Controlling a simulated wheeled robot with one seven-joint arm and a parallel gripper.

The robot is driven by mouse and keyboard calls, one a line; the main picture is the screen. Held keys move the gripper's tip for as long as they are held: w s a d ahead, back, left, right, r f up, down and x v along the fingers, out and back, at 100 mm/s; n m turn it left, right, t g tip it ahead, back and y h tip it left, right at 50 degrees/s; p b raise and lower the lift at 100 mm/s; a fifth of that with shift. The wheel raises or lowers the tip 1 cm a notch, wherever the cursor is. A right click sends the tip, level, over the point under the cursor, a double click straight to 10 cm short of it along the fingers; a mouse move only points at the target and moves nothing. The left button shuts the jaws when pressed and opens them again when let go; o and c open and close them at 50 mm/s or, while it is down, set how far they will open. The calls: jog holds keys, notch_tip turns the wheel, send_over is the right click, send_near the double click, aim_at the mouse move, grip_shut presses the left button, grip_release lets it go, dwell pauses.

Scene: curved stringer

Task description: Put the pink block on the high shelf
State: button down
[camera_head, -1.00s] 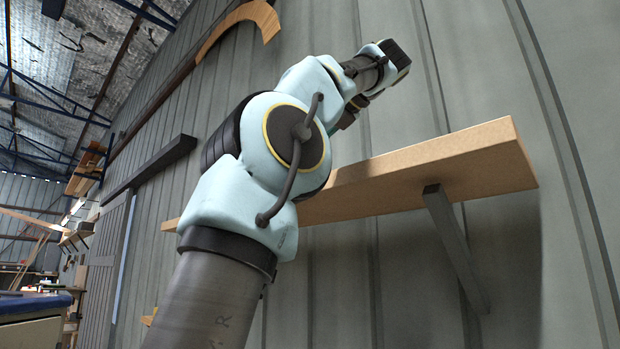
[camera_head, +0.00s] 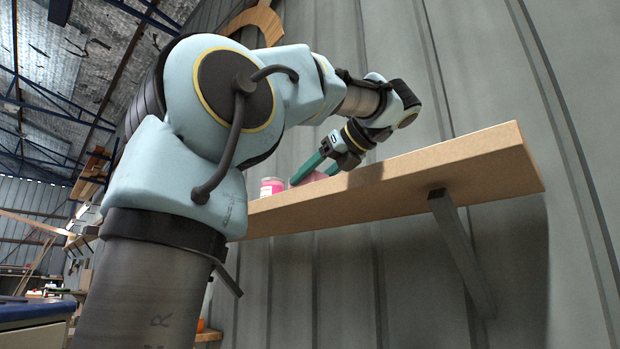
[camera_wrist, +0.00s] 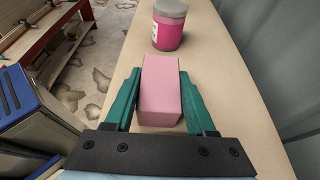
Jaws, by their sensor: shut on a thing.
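The pink block (camera_wrist: 160,92) is between the green fingers of my gripper (camera_wrist: 158,98) in the wrist view, and the fingers are shut on it. In the head view my gripper (camera_head: 314,170) is at the wooden high shelf (camera_head: 400,190), and a bit of the pink block (camera_head: 318,177) shows by the fingers above the shelf edge. The shelf top (camera_wrist: 215,75) lies under the block in the wrist view. I cannot tell whether the block touches the shelf, as its underside is hidden.
A pink jar with a grey lid (camera_wrist: 169,25) stands on the shelf just beyond the block; it also shows in the head view (camera_head: 271,186). The grey wall (camera_wrist: 275,50) runs along the shelf's right side in the wrist view. A dark bracket (camera_head: 460,250) supports the shelf.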

jog(key=shift+f+b, duration=0.25)
jog(key=shift+b, duration=0.1)
jog(key=shift+c, duration=1.1)
grip_release()
jog(key=shift+r, duration=0.1)
